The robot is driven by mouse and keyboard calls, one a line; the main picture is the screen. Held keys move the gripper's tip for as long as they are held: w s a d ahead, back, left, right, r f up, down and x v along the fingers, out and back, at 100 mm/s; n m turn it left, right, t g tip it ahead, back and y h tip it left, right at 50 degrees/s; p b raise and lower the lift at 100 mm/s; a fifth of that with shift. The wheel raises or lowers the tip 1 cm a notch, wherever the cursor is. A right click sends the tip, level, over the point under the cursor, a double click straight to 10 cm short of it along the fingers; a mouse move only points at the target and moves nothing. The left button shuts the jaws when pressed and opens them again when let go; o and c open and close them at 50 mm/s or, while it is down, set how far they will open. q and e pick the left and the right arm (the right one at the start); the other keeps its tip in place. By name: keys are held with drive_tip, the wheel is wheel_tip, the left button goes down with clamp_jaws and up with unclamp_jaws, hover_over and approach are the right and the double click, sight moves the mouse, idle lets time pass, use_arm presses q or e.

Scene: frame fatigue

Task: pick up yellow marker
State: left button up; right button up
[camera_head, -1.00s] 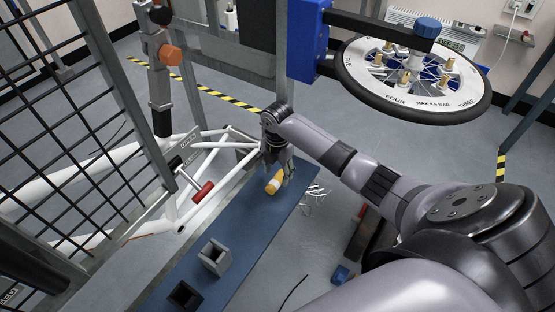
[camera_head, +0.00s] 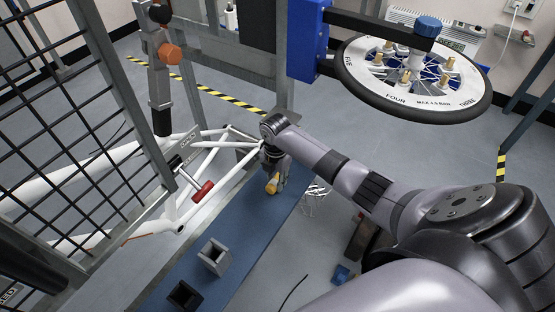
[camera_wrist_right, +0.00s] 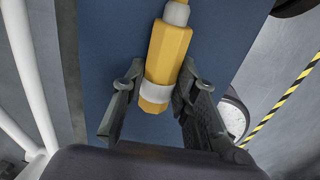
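The yellow marker (camera_head: 272,184) lies on the blue bench top (camera_head: 226,237), near its far end. It is a thick yellow body with a pale band and a grey tip, seen closely in the right wrist view (camera_wrist_right: 166,54). My right gripper (camera_head: 273,184) is low over it, partly covering it. In the right wrist view the two fingers (camera_wrist_right: 151,108) are apart, one on each side of the marker's banded end. A narrow gap shows at the left finger; contact at the right one is unclear. My left gripper is not in view.
Two small square holders, one grey (camera_head: 214,257) and one black (camera_head: 183,296), stand on the near part of the bench. A white bicycle frame (camera_head: 190,207) with a red-handled clamp (camera_head: 202,191) runs along the left. A wheel (camera_head: 412,78) hangs at the upper right.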

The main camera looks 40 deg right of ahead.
sight(276, 179)
clamp_jaws()
drive_tip(key=shift+r, duration=0.15)
wheel_tip(276, 179, up, 20)
drive_tip(key=p, duration=0.1)
idle(0.4)
drive_tip(key=shift+o, duration=0.2)
unclamp_jaws()
clamp_jaws()
